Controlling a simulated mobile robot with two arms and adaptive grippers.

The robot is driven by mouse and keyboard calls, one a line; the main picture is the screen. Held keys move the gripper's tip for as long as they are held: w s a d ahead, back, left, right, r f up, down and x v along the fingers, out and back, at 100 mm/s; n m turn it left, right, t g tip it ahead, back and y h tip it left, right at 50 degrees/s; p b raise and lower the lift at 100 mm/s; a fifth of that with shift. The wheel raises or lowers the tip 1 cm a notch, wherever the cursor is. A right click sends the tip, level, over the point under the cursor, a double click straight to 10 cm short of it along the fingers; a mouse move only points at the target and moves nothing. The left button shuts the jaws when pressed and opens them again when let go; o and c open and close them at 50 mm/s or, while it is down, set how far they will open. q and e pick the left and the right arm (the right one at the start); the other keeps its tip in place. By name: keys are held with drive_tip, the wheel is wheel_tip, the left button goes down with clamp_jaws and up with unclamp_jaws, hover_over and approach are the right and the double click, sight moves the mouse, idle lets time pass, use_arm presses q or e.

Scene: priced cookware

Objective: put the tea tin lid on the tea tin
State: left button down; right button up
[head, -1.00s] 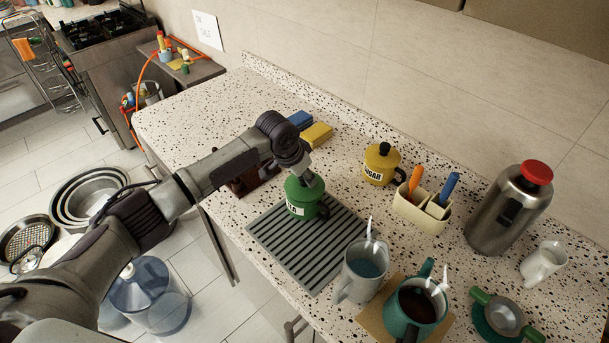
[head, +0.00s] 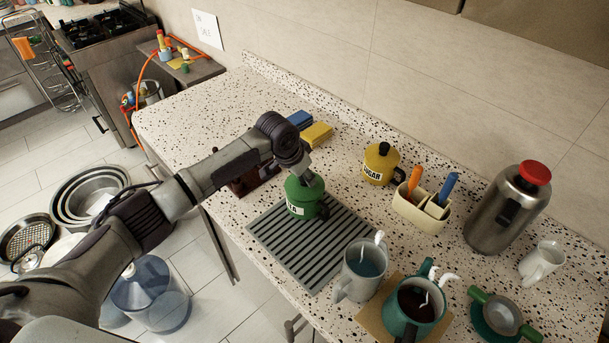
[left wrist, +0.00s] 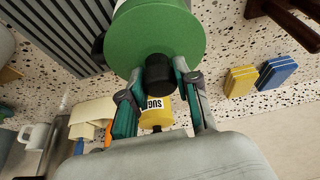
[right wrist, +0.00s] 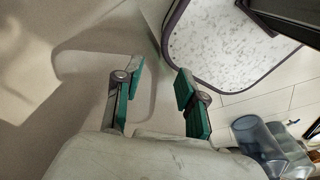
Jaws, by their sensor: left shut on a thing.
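The green tea tin (head: 307,211) with a white label stands upright on the grey ribbed mat (head: 273,245). The green tea tin lid (head: 303,186) is at the tin's mouth, about level; I cannot tell whether it is fully seated. My left gripper (head: 305,171) points down from above, shut on the lid's black knob. In the left wrist view the lid (left wrist: 155,32) is a green disc with its knob (left wrist: 159,76) between the fingers, covering most of the tin. My right gripper (right wrist: 159,74) is open and empty, away from the counter.
The yellow sugar tin (head: 380,165) and a cream holder (head: 422,207) stand right of the tea tin. Sponges (head: 316,134) lie behind. The counter's far left is clear.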

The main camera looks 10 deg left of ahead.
use_arm(q)
drive_tip(key=shift+f, duration=0.2)
idle(0.3)
drive_tip(key=shift+f, duration=0.25)
drive_tip(key=shift+c, duration=0.6)
unclamp_jaws()
drive_tip(key=shift+r, duration=0.15)
drive_tip(key=v, duration=1.1)
drive_tip(key=shift+r, duration=0.35)
drive_tip(key=shift+s+a, duration=0.15)
idle(0.4)
